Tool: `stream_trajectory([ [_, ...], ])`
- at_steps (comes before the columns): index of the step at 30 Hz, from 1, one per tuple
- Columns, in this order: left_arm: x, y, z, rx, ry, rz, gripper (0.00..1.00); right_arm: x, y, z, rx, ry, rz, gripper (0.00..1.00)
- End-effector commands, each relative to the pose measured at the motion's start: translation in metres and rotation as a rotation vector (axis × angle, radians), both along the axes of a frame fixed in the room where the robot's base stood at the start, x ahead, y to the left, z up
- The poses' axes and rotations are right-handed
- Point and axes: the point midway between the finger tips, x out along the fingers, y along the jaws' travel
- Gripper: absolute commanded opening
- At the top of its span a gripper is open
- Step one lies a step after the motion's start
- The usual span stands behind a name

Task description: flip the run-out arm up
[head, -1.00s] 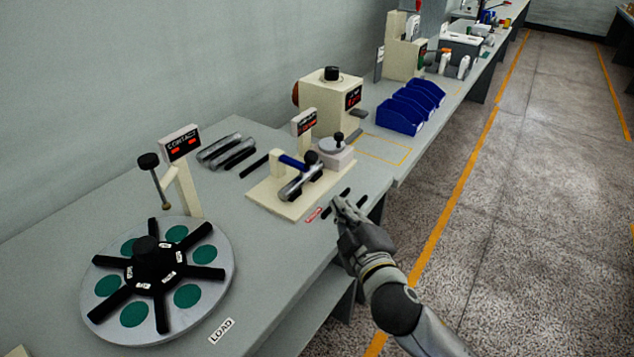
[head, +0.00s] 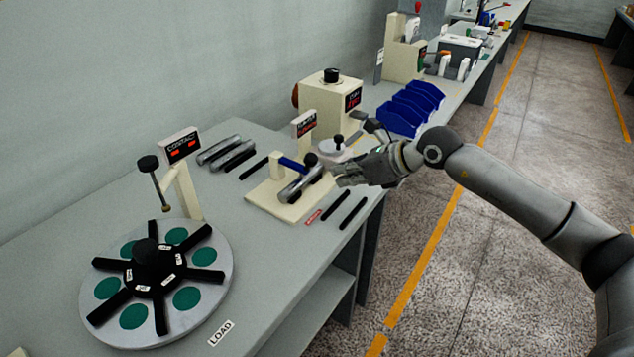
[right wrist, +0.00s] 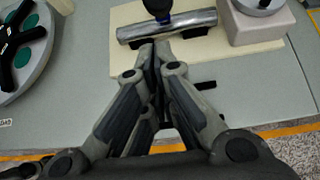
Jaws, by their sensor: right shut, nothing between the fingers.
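The run-out arm is a blue bar (head: 291,164) with a black knob (head: 311,159) at its end. It lies low, with its knob end over a shiny metal spindle (head: 302,185) on a cream base (head: 262,199). My right gripper (head: 337,174) is shut and empty just right of the spindle. In the right wrist view, the fingertips (right wrist: 156,46) are together at the near edge of the spindle (right wrist: 195,23), with the knob (right wrist: 158,6) beyond them. Whether they touch the spindle I cannot tell. My left gripper is not in view.
A round plate (head: 222,289) with a black spoked hub stands at the front left. Two dark bars (head: 352,213) lie near the bench edge. A small round gauge block (head: 333,148) stands behind the gripper. Blue bins (head: 400,118) are further back.

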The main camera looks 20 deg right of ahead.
Motion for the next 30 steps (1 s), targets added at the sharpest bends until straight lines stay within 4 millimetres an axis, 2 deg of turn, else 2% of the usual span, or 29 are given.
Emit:
stream_trajectory([
  [3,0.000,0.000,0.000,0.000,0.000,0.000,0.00,0.001,-0.009,-0.001,-0.031,0.005,-0.009,0.00],
  [14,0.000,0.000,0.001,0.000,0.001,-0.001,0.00,0.004,-0.005,-0.003,-0.027,0.006,-0.007,0.00],
  [30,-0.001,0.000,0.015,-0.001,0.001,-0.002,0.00,0.056,0.037,-0.054,-0.024,0.007,-0.006,0.00],
])
